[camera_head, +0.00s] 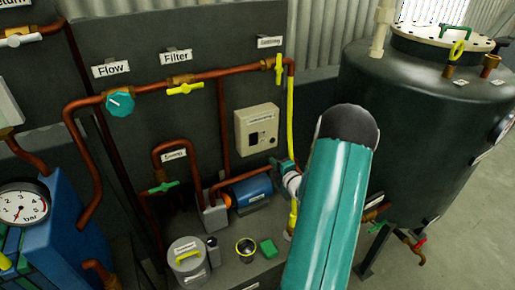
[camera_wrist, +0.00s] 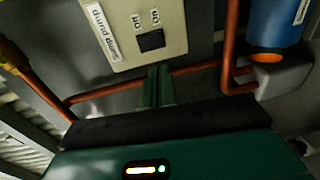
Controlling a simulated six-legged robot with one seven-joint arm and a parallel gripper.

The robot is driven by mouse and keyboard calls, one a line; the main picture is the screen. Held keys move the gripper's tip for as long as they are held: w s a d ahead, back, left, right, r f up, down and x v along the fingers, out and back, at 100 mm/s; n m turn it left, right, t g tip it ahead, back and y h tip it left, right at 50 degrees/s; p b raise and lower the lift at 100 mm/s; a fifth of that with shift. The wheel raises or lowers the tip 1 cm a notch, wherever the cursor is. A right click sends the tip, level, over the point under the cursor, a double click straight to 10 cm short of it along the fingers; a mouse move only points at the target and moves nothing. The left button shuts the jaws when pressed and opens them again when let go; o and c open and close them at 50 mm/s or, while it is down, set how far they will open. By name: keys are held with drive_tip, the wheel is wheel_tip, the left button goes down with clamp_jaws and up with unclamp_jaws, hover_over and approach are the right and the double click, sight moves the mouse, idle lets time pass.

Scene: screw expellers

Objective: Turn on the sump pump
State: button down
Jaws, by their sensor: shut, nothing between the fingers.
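A beige switch box (camera_head: 257,130) is mounted on the dark panel, and in the wrist view the box (camera_wrist: 130,30) fills the top middle. Its label reads "sump pump", upside down in that view. Its black switch (camera_wrist: 150,40) sits beside markings that read "on" and "off"; which way it is set I cannot tell. A blue pump body (camera_head: 251,192) lies below the box, and the blue cylinder also shows in the wrist view (camera_wrist: 278,20). My gripper (camera_wrist: 157,70) is shut and empty, its fingertips close to the box's edge near the switch, apparently not touching the switch.
Copper pipes (camera_head: 148,94) run across the panel with a teal flow knob (camera_head: 120,104) and a yellow filter valve (camera_head: 185,89). A dark tank (camera_head: 430,120) stands at the right. A lidded can (camera_head: 187,258) and a green block (camera_head: 268,248) sit on the bench below.

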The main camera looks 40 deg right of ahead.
sight(254, 144)
drive_tip(key=x, duration=1.3)
drive_tip(key=shift+w, duration=0.3)
drive_tip(key=shift+f, duration=0.1)
drive_tip(key=shift+w+d+f, duration=0.1)
drive_tip(key=shift+w, duration=0.15)
